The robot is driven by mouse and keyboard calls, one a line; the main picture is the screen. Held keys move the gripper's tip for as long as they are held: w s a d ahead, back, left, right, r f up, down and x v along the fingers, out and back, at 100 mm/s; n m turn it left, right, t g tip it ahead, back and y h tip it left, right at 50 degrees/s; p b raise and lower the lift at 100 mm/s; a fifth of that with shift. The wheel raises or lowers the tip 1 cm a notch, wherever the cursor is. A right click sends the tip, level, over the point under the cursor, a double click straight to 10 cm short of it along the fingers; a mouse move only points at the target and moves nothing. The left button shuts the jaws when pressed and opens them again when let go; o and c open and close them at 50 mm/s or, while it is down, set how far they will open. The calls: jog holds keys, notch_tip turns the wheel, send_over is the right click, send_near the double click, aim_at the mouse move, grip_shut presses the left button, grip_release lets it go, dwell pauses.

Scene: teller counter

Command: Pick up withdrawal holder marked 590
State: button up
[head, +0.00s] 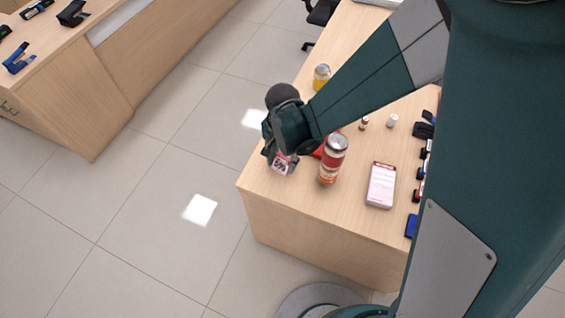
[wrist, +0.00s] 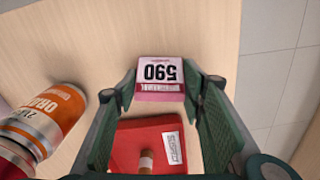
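The withdrawal holder marked 590 (wrist: 159,78) is a small pink and white block. Its number appears upside down in the wrist view. In the head view the holder (head: 282,164) is near the left edge of the wooden counter (head: 305,215), partly hidden by my gripper. My gripper (wrist: 160,88) is open, with a fingertip on each side of the holder and little room between. I cannot make out whether either finger touches it. My gripper (head: 277,154) points down over the counter in the head view.
An orange-labelled can (wrist: 45,115) is close by on the left. A pink-white box (head: 381,185) and a yellow jar (head: 321,77) are farther off. Floor lies beyond the counter edge.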

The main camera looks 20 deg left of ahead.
aim_at(282, 160)
jog(key=c, duration=0.3)
jog(key=shift+r, duration=0.15)
jog(key=shift+r+p, duration=1.15)
jog(key=shift+r, duration=3.75)
